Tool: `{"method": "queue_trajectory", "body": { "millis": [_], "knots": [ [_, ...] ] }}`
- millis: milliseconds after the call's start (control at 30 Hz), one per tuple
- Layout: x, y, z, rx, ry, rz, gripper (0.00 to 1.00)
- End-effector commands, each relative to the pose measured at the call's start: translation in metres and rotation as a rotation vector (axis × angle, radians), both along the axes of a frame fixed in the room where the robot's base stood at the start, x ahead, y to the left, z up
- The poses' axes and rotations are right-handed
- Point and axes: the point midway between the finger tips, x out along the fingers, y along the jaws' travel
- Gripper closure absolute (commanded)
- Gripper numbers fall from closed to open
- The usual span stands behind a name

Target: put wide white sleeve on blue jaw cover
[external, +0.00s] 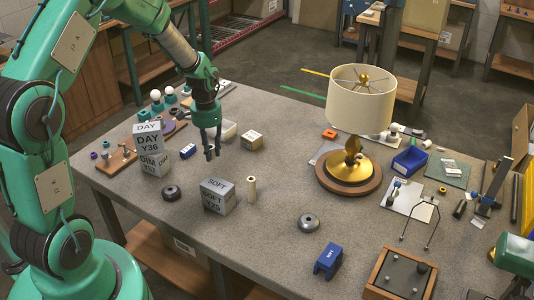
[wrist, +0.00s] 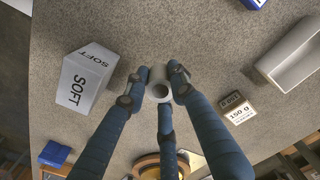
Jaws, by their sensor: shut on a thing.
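My gripper (external: 210,152) is above the left part of the bench, behind the SOFT block. The sleeve is hardly visible in the external view.
The SOFT block (external: 217,196) and an upright cream cylinder (external: 251,190) stand in front of my gripper. A grey disc (external: 308,223) lies near the blue piece. The lamp (external: 350,180) stands to the right. A 150 g box (wrist: 236,107) and a pale tray (wrist: 292,55) are nearby.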

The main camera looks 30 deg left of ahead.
Motion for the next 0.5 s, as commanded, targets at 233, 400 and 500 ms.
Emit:
{"method": "queue_trajectory", "body": {
  "millis": [233, 400, 500],
  "knots": [
    [0.0, 0.0, 0.003, 0.0, -0.001, 0.0, 0.97],
    [0.001, 0.0, 0.02, 0.0, -0.003, 0.0, 0.97],
    [0.001, 0.0, 0.036, 0.0, -0.003, 0.0, 0.97]
  ]
}}
